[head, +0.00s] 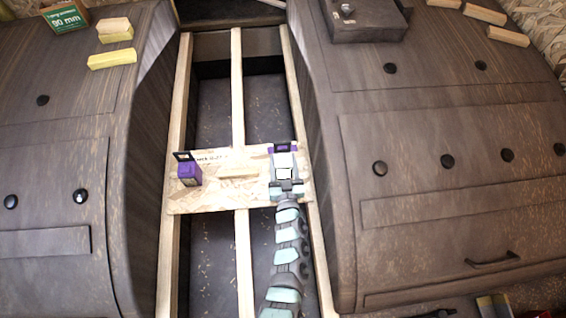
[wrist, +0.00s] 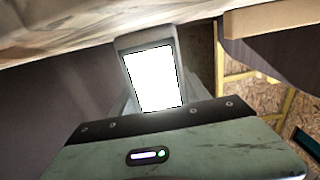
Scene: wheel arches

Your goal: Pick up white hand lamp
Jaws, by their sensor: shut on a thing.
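The white hand lamp (wrist: 152,78) has a pale frame around a brightly glowing rectangular panel. In the wrist view it stands tilted just beyond the edge of my gripper (wrist: 165,115), which is shut on it. In the head view the lamp (head: 284,172) is a small white patch at the right end of a pale board, at the tip of my gripper (head: 286,186). My fingertips and the lamp's lower part are hidden. I cannot tell from these views whether the lamp touches the board.
The pale board (head: 220,200) lies across wooden rails (head: 237,100) over a dark channel between two wheel arches. A purple and black object (head: 189,174) stands at its left end, with a wood strip (head: 238,171) in the middle. Another purple item (head: 283,148) is behind the lamp.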

